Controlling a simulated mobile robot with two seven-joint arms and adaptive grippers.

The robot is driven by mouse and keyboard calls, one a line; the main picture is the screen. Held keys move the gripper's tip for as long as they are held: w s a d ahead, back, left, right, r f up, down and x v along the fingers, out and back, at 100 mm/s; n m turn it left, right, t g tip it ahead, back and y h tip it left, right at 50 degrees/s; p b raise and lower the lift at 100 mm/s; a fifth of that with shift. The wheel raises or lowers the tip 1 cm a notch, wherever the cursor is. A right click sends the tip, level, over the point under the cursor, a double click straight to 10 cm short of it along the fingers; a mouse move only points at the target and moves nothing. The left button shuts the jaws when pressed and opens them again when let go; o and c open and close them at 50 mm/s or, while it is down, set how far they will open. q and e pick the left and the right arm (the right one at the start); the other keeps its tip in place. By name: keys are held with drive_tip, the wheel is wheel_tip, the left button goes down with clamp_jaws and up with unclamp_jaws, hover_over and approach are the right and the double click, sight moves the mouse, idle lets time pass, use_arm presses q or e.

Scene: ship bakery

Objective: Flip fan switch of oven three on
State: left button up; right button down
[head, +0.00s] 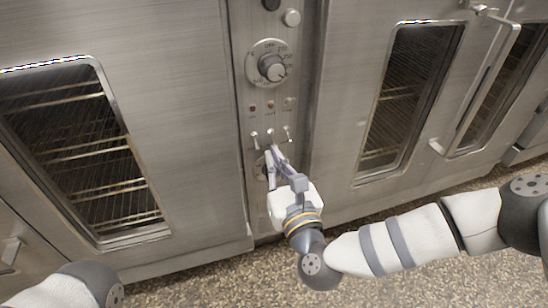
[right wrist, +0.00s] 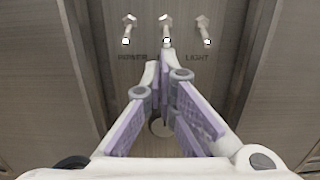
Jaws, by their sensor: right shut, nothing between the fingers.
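A row of three small metal toggle switches sits on the control panel (head: 266,122) between two oven doors. In the right wrist view the left switch (right wrist: 128,30) is labelled POWER and the right switch (right wrist: 205,30) LIGHT. The middle switch (right wrist: 166,30) has its label hidden behind my fingertips. All three levers look alike, tips toward the lower side of the picture. My right gripper (head: 272,152) is shut and empty, its tips (right wrist: 165,62) just below the middle switch. I cannot tell whether they touch it. My left gripper is out of view. No oven number is legible.
Above the switches are small indicator lights (head: 270,105) and a large round dial (head: 271,67). Oven doors with windows stand left (head: 80,145) and right (head: 405,95). A door handle (head: 490,80) juts out at right. The speckled floor (head: 400,277) is clear.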

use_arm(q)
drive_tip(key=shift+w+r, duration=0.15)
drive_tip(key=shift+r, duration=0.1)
use_arm(e)
drive_tip(key=shift+r, duration=0.2)
drive_tip(key=shift+s+r+g+p, duration=0.2)
drive_tip(key=shift+g+p, duration=0.3)
drive_tip(key=shift+p, duration=0.45)
drive_tip(key=p, duration=0.1)
drive_tip(key=r+g+p, duration=0.1)
drive_tip(key=shift+s+d+r+g+h+p, duration=0.1)
drive_tip(key=shift+s+d+g+h+p, duration=0.1)
drive_tip(key=shift+g+h+p, duration=0.15)
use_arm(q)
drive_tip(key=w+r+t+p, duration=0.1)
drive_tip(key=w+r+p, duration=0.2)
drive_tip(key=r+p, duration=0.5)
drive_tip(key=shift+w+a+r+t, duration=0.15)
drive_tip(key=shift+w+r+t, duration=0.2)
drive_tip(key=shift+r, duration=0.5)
use_arm(e)
drive_tip(key=r+g, duration=0.1)
drive_tip(key=g, duration=0.1)
drive_tip(key=r+g+h, duration=0.1)
drive_tip(key=g, duration=0.1)
drive_tip(key=shift+s+r+h, duration=0.25)
drive_tip(key=shift+s+r, duration=0.15)
